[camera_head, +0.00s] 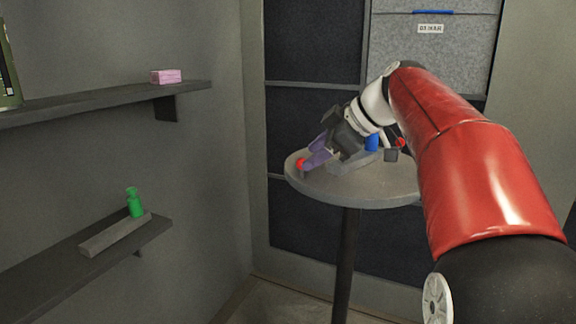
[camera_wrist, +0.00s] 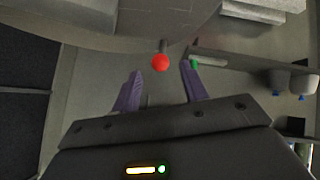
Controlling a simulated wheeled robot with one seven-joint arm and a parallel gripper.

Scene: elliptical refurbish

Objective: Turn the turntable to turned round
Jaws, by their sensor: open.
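The turntable is a round grey table top (camera_head: 385,190) on a dark post, right of centre in the head view. In the wrist view its top (camera_wrist: 100,20) fills the upper edge. A red ball-shaped knob (camera_head: 300,164) stands at its left rim; it also shows in the wrist view (camera_wrist: 161,62). My gripper (camera_head: 312,158) has purple fingers and is over the left part of the top, close to the knob. In the wrist view the open fingers (camera_wrist: 158,90) lie either side of the knob's line, with the knob beyond the tips. Nothing is between them.
A blue object (camera_head: 371,142) and a second red knob (camera_head: 401,142) are on the table, partly behind my gripper. Wall shelves at left hold a pink box (camera_head: 166,76) and a green bottle (camera_head: 134,203). A panelled cabinet (camera_head: 315,110) stands behind the table.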

